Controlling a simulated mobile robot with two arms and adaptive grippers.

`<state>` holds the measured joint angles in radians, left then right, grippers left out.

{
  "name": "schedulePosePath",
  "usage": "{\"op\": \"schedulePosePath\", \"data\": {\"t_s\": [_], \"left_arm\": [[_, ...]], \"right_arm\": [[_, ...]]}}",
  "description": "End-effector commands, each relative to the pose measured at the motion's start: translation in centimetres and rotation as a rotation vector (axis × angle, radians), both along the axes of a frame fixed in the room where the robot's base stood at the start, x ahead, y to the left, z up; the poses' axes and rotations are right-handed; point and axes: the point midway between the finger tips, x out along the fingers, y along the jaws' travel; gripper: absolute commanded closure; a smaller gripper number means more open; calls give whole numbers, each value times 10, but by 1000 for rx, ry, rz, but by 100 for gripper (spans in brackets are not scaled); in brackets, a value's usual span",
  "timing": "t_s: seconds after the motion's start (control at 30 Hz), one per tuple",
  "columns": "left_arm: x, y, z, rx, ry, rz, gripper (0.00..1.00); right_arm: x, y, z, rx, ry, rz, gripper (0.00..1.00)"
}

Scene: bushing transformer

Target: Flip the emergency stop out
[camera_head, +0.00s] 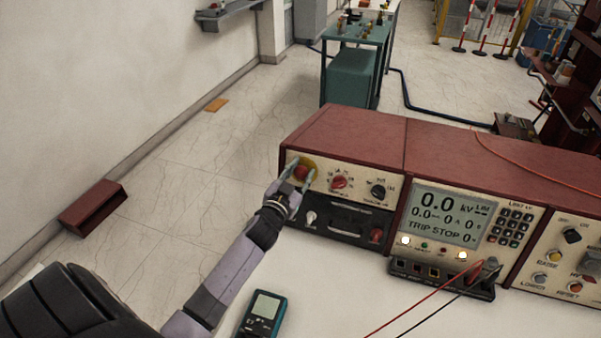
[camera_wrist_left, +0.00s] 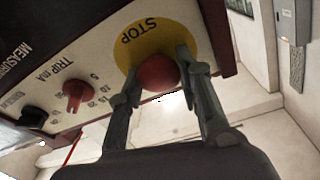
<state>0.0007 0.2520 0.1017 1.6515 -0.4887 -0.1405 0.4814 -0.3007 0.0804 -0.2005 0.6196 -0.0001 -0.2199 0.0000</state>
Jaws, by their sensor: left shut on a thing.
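The emergency stop is a round red button (camera_wrist_left: 158,73) on a yellow disc marked STOP (camera_wrist_left: 150,35) in the left wrist view. In the head view the button (camera_head: 301,173) is at the left end of the red-topped control console (camera_head: 350,135). My left gripper (camera_wrist_left: 160,80) has one finger on each side of the button and is shut on it. In the head view my left gripper (camera_head: 297,176) reaches the console's front panel from below left and partly covers the disc. My right gripper is not in view.
A red TRIP mA knob (camera_wrist_left: 74,95) is beside the button, with a black knob (camera_head: 378,191) further right. A teal handheld meter (camera_head: 263,313) lies on the white table. Red and black leads (camera_head: 430,295) cross the table at the right.

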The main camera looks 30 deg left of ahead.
Motion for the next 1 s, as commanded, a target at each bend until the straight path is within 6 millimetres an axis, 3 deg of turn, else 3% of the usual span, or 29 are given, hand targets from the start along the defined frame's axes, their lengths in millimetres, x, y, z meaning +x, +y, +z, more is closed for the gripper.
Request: {"op": "schedulePosePath", "data": {"t_s": [0.53,0.57,0.87,1.0], "left_arm": [[-12,-3,1,-1,2,0,100],[-12,-3,1,-1,2,0,66],[-12,-3,2,-1,1,0,46],[-11,-3,2,0,0,0,46]], "right_arm": [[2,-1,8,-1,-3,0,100],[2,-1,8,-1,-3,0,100],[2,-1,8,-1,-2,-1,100],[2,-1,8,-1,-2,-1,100]]}}
